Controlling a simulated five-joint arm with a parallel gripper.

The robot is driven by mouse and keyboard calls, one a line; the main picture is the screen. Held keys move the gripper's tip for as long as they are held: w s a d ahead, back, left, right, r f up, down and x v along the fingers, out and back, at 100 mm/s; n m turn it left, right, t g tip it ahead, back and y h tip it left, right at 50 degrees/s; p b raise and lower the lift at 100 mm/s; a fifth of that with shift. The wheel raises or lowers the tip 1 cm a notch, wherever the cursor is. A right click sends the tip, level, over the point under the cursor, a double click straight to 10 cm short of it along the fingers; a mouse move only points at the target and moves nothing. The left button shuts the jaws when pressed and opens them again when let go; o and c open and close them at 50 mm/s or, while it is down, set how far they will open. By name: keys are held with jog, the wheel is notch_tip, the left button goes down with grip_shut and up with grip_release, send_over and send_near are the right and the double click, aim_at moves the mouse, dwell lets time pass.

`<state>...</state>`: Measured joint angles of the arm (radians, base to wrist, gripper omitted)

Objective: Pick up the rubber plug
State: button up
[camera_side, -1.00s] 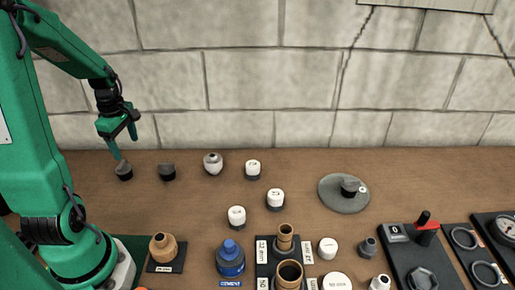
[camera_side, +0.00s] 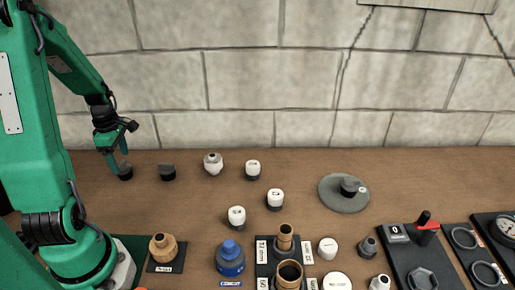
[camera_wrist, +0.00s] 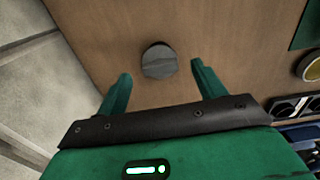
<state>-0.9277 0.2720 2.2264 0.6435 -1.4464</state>
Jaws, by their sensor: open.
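A dark grey plug (camera_side: 125,172) stands on the wooden bench at the far left in the side view; I take it to be the rubber plug. My gripper (camera_side: 118,158) is right at it, pointing down, with a green finger partly in front of it. In the wrist view, a round dark plug with a ridge across its top (camera_wrist: 159,62) lies between the two spread fingertips of my gripper (camera_wrist: 161,72). The gripper is open and holds nothing. A similar dark plug (camera_side: 168,173) stands just to the right in the side view.
A white-topped fitting (camera_side: 213,165) and several white-capped plugs (camera_side: 253,169) stand farther right. A grey disc (camera_side: 335,203) lies beyond them. A brass fitting (camera_side: 163,246) and a blue bottle (camera_side: 230,262) stand at the front. The block wall is close behind.

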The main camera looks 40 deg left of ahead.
aim_at(122, 164)
jog(key=shift+f, duration=2.6)
jog(key=c, duration=1)
jog(key=shift+r, duration=0.15)
jog(key=shift+r, duration=0.75)
jog(key=r, duration=0.3)
jog(key=shift+w+d, duration=0.15)
jog(key=shift+d, duration=0.15)
jog(key=w+d+r, duration=0.1)
jog(key=d+r, duration=0.1)
jog(key=d, duration=0.1)
jog(key=w+d+r, duration=0.1)
jog(key=d+r, duration=0.1)
jog(key=d, duration=0.1)
jog(key=w+d+r, duration=0.2)
jog(key=d, duration=0.2)
jog(key=shift+d+r, duration=0.1)
jog(key=shift+r, duration=0.05)
